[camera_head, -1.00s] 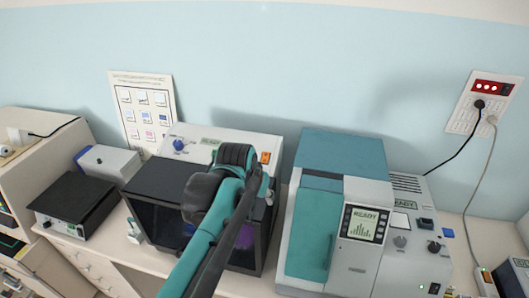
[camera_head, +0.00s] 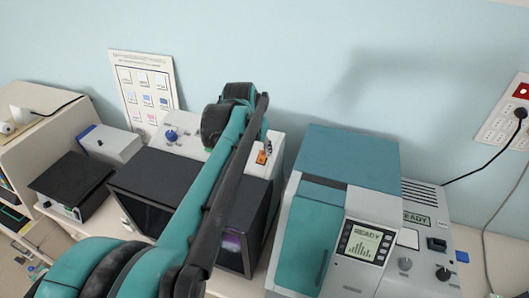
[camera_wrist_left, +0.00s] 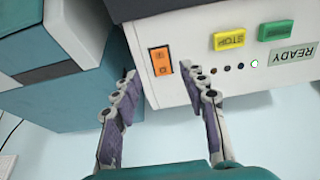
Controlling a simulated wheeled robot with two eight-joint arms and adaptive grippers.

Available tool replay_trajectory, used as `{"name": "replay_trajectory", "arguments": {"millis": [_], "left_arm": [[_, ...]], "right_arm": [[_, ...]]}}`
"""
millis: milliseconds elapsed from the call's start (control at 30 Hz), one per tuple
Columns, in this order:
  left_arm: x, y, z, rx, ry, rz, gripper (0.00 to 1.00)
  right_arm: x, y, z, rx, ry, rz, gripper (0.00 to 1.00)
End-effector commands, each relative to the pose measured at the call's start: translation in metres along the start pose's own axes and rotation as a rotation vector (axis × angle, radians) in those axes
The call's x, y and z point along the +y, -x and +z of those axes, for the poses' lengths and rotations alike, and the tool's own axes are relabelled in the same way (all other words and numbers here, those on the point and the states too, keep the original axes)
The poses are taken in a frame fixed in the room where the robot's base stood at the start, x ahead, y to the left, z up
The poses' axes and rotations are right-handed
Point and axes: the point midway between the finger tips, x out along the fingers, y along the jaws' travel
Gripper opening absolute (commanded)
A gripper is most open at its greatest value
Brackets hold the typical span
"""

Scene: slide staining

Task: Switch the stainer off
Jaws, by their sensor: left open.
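The stainer (camera_head: 181,180) is the white machine with a dark front box in the middle of the bench. Its orange rocker switch (camera_head: 261,158) sits at the right of its white panel. The switch also shows in the left wrist view (camera_wrist_left: 160,60), beside a yellow STOP button (camera_wrist_left: 229,39), a green button (camera_wrist_left: 276,30), a READY display (camera_wrist_left: 293,52) and a lit green lamp (camera_wrist_left: 254,63). My left gripper (camera_wrist_left: 159,73) is open and empty, its fingertips on either side of the switch in that view; contact cannot be told. In the head view its fingers (camera_head: 267,146) are mostly hidden by my arm.
A teal and white machine (camera_head: 347,157) with a READY screen stands close to the right of the stainer. A black-topped box (camera_head: 72,182) and a grey box (camera_head: 110,145) stand at the left. A wall outlet (camera_head: 505,122) with cords is at the right.

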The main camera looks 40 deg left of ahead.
Motion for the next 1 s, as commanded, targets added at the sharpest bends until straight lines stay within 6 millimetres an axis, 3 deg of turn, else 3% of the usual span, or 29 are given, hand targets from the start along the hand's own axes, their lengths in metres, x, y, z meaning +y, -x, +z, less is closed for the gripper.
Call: {"name": "replay_trajectory", "arguments": {"millis": [300,700,867,1000], "left_arm": [[0.0,-0.049,0.0,0.0,0.0,0.0,0.43],[0.0,-0.059,0.0,0.0,0.0,0.0,0.43],[0.0,-0.059,0.0,0.0,0.0,0.0,0.01],[0.0,-0.059,0.0,0.0,0.0,0.0,0.0]], "right_arm": [[0.0,0.001,-0.001,0.0,0.0,0.0,0.0],[0.0,0.001,-0.001,0.0,0.0,0.0,0.0],[0.0,0.001,-0.001,0.0,0.0,0.0,0.0],[0.0,0.001,-0.001,0.0,0.0,0.0,0.0]]}}
